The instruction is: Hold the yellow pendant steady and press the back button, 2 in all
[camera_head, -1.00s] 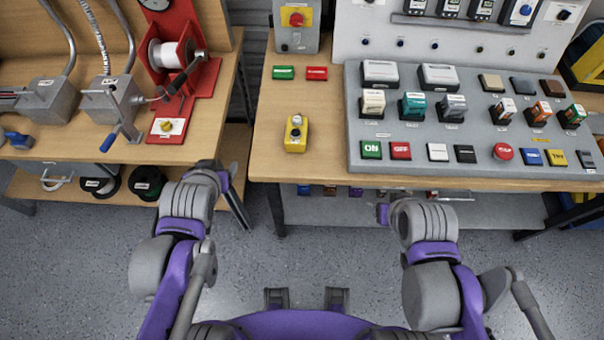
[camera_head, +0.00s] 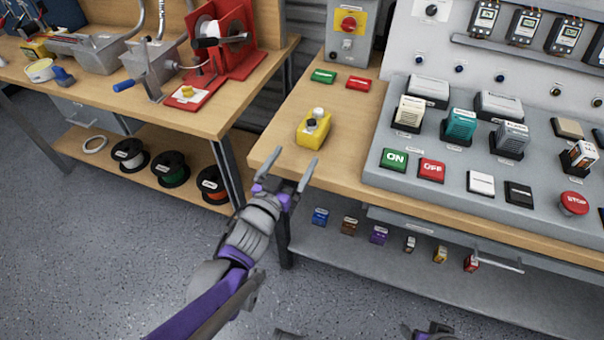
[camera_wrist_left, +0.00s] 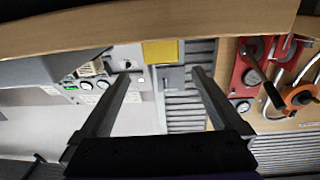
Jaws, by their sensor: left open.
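The yellow pendant (camera_head: 307,139) lies on the wooden bench top near its left front corner. Its top has a pale back button (camera_head: 318,113) and a dark front button (camera_head: 311,124). My left gripper (camera_head: 287,174) is open and empty at the bench's front edge, in front of the pendant and apart from it. In the left wrist view the open fingers (camera_wrist_left: 161,76) point toward a yellow patch of the pendant (camera_wrist_left: 160,52), whose buttons are hidden there. Only a small grey and purple part of my right arm shows at the bottom edge.
The grey control panel (camera_head: 375,171) with ON and OFF buttons stands right of the pendant. Green and red labels (camera_head: 323,76) lie behind it, near a grey switch box (camera_head: 350,40). A second bench (camera_head: 215,116) stands left, across a gap. Bench top around the pendant is clear.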

